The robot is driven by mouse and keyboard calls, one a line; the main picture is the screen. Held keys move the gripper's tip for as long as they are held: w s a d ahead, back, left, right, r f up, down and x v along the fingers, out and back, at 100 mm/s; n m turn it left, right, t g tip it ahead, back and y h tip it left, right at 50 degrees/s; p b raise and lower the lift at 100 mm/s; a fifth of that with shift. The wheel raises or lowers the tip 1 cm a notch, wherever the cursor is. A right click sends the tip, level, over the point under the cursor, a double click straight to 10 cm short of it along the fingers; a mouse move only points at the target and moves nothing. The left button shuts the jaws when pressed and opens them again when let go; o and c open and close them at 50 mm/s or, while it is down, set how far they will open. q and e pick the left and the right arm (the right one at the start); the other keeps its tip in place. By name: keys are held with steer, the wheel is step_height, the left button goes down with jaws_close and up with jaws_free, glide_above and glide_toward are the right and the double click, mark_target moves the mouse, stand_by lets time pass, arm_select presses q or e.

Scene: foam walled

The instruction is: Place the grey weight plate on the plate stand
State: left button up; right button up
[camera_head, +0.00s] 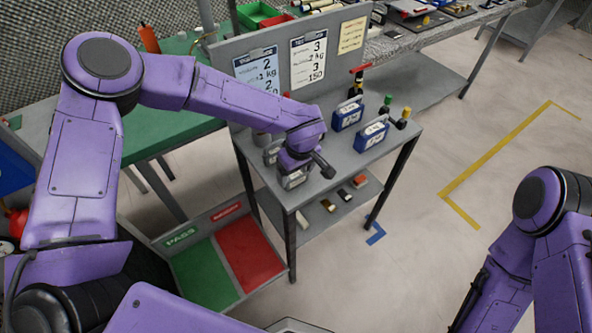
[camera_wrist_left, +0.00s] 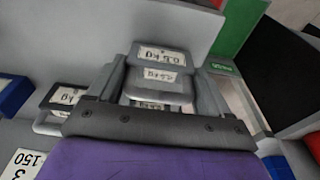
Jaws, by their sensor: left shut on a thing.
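My left gripper (camera_head: 296,168) is over the near left part of the grey workbench, its fingers mostly hidden by the wrist. In the left wrist view its fingers (camera_wrist_left: 160,80) are shut on a grey weight plate (camera_wrist_left: 158,90) with a white label. A second grey weight (camera_wrist_left: 160,56) marked 0.5 kg sits just beyond it. Another grey weight (camera_wrist_left: 62,97) with a kg label lies to the left, outside the fingers. In the head view the held plate (camera_head: 293,181) shows under the wrist. I cannot make out which part is the plate stand. My right gripper is out of view.
Two blue labelled blocks (camera_head: 348,114) stand on the bench (camera_head: 325,185), beside upright handles with red, green and yellow ends. A backboard (camera_head: 280,55) with number sheets rises behind. A green and red PASS tray (camera_head: 205,272) lies lower left.

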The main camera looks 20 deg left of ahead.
arm_select(q)
steer(key=shift+w+f, duration=0.15)
steer(key=shift+f, duration=0.1)
steer(key=shift+f, duration=0.1)
steer(key=o, duration=1.4)
steer(key=r, duration=0.4)
steer(key=s+d+r, duration=0.1)
steer(key=r, duration=0.3)
steer(key=r+b, duration=0.1)
steer(key=r, duration=0.3)
steer(key=shift+s+d, duration=0.15)
steer(key=shift+d, duration=0.05)
